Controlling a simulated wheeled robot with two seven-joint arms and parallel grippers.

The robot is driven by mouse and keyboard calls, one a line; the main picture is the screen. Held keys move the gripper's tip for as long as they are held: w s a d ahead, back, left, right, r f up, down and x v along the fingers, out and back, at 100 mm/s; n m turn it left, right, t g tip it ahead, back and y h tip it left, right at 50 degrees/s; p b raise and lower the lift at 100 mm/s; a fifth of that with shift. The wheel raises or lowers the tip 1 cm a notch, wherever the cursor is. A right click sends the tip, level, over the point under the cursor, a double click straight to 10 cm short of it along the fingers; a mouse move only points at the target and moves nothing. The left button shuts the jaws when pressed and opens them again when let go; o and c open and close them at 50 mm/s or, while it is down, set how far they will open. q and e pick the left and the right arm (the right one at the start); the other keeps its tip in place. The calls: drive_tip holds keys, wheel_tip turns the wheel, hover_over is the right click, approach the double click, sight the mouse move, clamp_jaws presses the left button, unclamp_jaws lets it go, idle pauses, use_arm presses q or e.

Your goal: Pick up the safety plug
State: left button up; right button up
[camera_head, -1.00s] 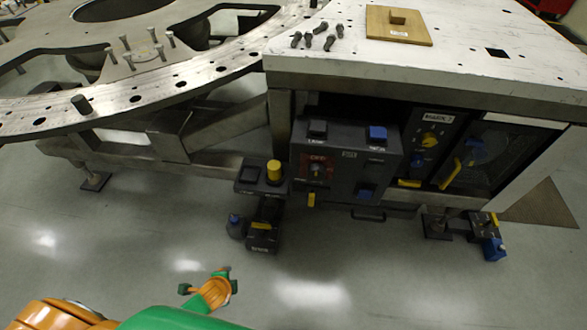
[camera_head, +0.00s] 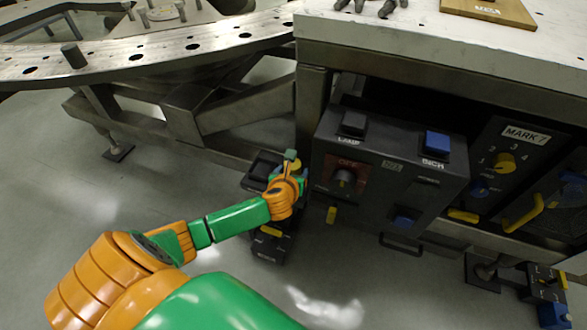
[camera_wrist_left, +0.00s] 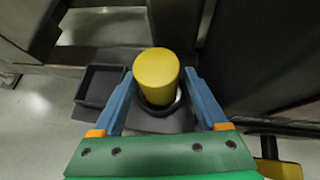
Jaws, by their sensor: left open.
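The safety plug (camera_wrist_left: 156,70), a yellow cylinder with a rounded top, stands upright in a dark round socket in the left wrist view. In the head view it is mostly hidden by my left gripper (camera_head: 291,165). My left gripper is open. In the left wrist view its two blue-grey fingers (camera_wrist_left: 159,80) reach along either side of the plug, with a gap on the left. I cannot tell whether the right finger touches it. My right gripper is not in view.
An empty square tray (camera_wrist_left: 101,86) sits left of the plug. A dark control box (camera_head: 385,165) with a red OFF panel and a blue button stands close on the right. The steel ring table (camera_head: 190,45) is behind, and the white tabletop (camera_head: 440,40) overhangs the boxes.

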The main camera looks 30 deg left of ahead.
use_arm(q)
drive_tip(key=b+x, duration=0.1)
drive_tip(key=x, duration=0.3)
drive_tip(key=shift+w+a+r+b, duration=0.15)
drive_tip(key=shift+a+b, duration=0.05)
drive_tip(key=shift+b, duration=0.15)
drive_tip(key=shift+r, duration=0.1)
drive_tip(key=shift+c, duration=1.3)
clamp_jaws()
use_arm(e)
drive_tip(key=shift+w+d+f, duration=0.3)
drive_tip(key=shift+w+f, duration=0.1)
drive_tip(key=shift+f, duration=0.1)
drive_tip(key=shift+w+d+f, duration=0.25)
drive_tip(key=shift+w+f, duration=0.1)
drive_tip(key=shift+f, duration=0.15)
